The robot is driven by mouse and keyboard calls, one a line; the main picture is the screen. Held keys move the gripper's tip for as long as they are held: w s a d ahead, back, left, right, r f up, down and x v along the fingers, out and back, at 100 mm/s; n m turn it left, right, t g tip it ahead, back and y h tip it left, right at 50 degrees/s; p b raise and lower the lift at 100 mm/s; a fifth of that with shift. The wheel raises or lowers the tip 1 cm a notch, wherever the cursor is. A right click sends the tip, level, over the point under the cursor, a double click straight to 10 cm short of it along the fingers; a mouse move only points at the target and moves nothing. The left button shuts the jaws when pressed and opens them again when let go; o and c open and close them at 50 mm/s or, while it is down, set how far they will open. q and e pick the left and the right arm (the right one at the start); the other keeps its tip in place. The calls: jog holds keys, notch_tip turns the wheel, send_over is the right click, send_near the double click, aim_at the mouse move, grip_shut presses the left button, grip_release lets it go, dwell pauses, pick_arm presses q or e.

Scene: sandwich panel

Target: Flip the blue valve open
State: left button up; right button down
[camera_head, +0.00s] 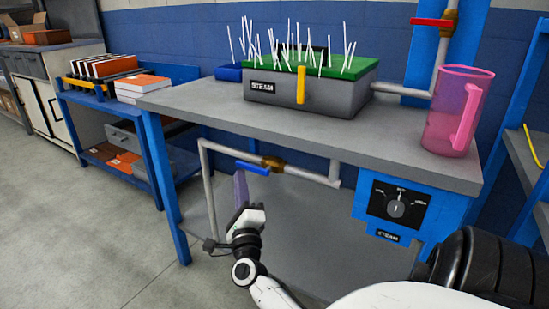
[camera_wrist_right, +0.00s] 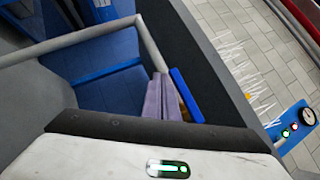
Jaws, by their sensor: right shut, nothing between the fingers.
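The blue valve handle (camera_head: 252,167) sits on a brass valve body (camera_head: 272,163) in a grey pipe below the front edge of the workbench. The handle points left, roughly along the pipe. In the right wrist view the blue handle (camera_wrist_right: 187,95) shows just right of the fingers. My right gripper (camera_head: 241,187), with purple fingers, is upright under the handle's left end. Its fingers are shut with nothing between them, and they also show in the right wrist view (camera_wrist_right: 163,97). I cannot tell whether they touch the handle. My left gripper is not in view.
The workbench top (camera_head: 200,103) overhangs the pipe (camera_head: 318,178). A green-topped steam box (camera_head: 275,92) and pink pitcher (camera_head: 455,115) stand on it. A control panel with a dial (camera_head: 397,208) hangs at right. A red valve handle (camera_head: 432,22) is higher up. Floor at left is clear.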

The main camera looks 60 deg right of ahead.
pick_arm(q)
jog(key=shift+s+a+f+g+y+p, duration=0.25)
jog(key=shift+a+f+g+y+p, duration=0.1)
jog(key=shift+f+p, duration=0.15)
pick_arm(e)
jog(key=v, duration=1)
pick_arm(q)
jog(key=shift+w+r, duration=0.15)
pick_arm(e)
jog(key=shift+s+a+f, duration=0.1)
jog(key=shift+a, duration=0.05)
